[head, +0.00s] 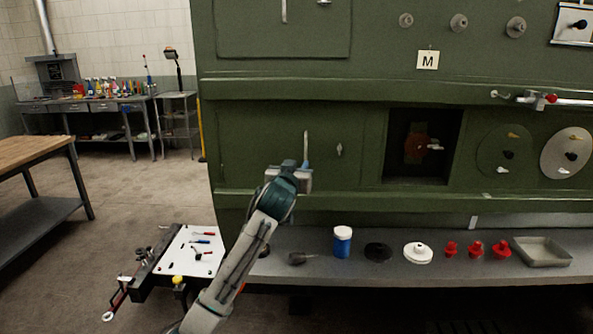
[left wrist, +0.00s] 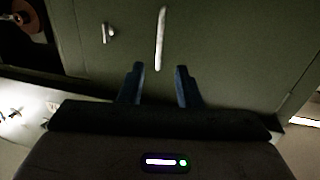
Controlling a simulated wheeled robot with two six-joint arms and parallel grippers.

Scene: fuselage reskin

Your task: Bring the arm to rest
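My left arm comes in from the bottom of the head view, and its gripper (head: 305,168) is in front of a green fuselage door panel. In the left wrist view the two dark blue fingers of the left gripper (left wrist: 160,85) stand apart with nothing between them. A pale upright handle (left wrist: 161,38) on the green door (left wrist: 230,45) shows just beyond the fingertips, apart from them. The handle (head: 306,146) also shows above the gripper in the head view. My right gripper is in neither view.
A grey shelf (head: 330,270) below holds a blue jar (head: 342,241), a black disc (head: 378,252), a white round part (head: 418,252), several red parts and a metal tray (head: 541,251). A white tool board (head: 194,251) stands at lower left. An open bay (head: 398,140) is right of the door.

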